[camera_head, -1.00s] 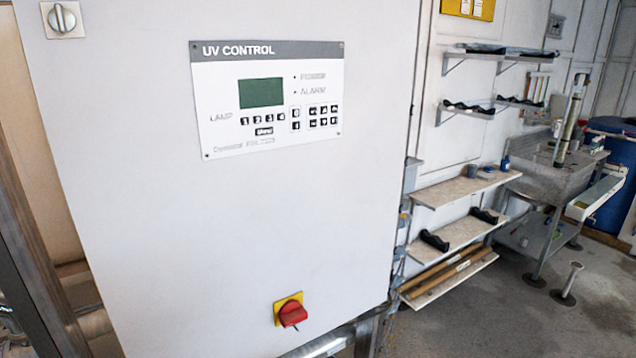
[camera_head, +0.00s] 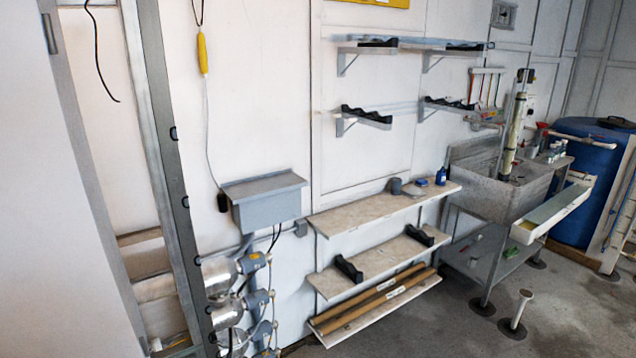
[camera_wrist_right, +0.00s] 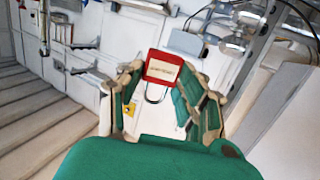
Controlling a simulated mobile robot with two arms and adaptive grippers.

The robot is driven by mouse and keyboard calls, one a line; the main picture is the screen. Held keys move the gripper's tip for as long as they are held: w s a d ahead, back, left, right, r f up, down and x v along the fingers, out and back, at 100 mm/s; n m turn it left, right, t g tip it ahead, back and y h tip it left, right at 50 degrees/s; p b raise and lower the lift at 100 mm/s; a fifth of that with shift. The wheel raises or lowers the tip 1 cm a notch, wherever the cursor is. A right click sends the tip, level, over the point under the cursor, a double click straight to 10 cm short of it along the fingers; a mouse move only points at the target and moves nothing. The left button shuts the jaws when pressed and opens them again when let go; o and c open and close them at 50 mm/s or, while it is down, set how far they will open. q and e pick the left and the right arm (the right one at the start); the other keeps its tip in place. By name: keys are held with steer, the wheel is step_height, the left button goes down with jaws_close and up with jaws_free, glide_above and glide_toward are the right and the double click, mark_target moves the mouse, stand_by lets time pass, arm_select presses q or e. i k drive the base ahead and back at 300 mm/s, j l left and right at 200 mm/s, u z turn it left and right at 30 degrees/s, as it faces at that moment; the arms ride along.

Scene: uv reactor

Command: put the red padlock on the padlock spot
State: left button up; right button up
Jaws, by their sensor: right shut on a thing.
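The red padlock (camera_wrist_right: 164,56) shows in the right wrist view, with a pale label on its body and its thin grey shackle hanging toward the camera. My right gripper (camera_wrist_right: 160,76) is shut on the red padlock, which sits between its fingertips. Neither gripper shows in the head view, and my left gripper is in no view. I cannot make out a marked padlock spot. A yellow board (camera_head: 370,3) is cut off at the top of the head view.
Wall shelves (camera_head: 385,205) hold black racks and small items. A grey box (camera_head: 265,197) hangs above silvery cylinders (camera_head: 222,277). A steel sink (camera_head: 497,180) and blue barrel (camera_head: 582,195) stand at the right. The grey floor (camera_head: 425,330) in front is mostly clear.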

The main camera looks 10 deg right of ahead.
mark_target(407, 201)
steer(key=i+l+z, duration=0.1)
steer(key=i+l, duration=0.3)
steer(key=l, duration=0.25)
steer(key=i+l, duration=0.45)
steer(key=l, duration=0.15)
steer(key=i+l+z, duration=0.15)
steer(key=i+l, duration=0.3)
steer(key=l, duration=0.15)
steer(key=i+j, duration=0.15)
steer(key=i, duration=0.3)
steer(key=i+j+z, duration=0.1)
steer(key=i, duration=0.35)
steer(key=i+j, duration=0.25)
steer(key=i, duration=0.2)
steer(key=i+j, duration=0.2)
steer(key=i, duration=0.25)
steer(key=z, duration=0.05)
